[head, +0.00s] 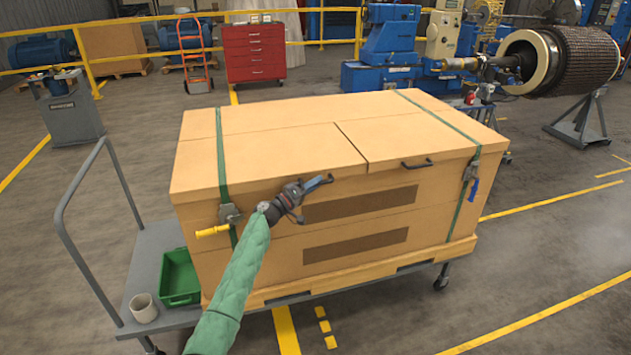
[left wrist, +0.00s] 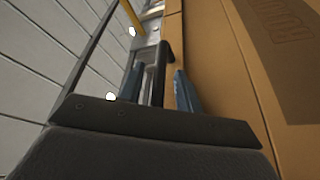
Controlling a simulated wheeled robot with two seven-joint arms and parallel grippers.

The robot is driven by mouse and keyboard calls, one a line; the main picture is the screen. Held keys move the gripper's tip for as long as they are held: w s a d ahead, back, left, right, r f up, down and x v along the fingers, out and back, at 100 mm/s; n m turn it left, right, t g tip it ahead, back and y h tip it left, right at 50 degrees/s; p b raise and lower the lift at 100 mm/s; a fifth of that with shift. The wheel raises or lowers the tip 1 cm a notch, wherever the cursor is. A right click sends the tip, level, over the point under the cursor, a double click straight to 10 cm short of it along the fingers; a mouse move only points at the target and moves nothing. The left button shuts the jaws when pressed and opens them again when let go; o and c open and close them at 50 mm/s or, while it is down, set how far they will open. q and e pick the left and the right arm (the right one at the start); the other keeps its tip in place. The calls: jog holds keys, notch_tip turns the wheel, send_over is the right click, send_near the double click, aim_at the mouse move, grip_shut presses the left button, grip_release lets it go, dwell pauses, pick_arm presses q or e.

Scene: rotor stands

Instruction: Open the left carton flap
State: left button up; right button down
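A large tan carton (head: 350,225) stands on a grey cart. Its top has a seam; the left flap (head: 265,160) and the right flap (head: 410,140) both lie flat and closed. My left gripper (head: 308,200) is at the carton's front, near the left flap's front edge. In the left wrist view its two blue fingers (left wrist: 160,90) stand apart, with a dark handle bar (left wrist: 165,50) between them. I cannot tell whether they touch it. The left flap's handle is mostly hidden in the head view. My right gripper is not in view.
Green straps (head: 220,150) cross the carton, with a yellow-handled latch (head: 213,231) at left and a blue-handled latch (head: 472,188) at right. The right flap has a dark handle (head: 417,164). A green bin (head: 180,277) and a cup (head: 144,308) sit on the cart.

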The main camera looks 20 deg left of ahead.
pick_arm(q)
jog(key=shift+w+d+r, duration=0.1)
jog(key=shift+w+d, duration=0.15)
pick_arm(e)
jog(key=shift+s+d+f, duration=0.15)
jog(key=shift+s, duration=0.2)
pick_arm(q)
grip_shut()
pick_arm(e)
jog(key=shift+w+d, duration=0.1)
pick_arm(q)
jog(key=shift+r, duration=0.1)
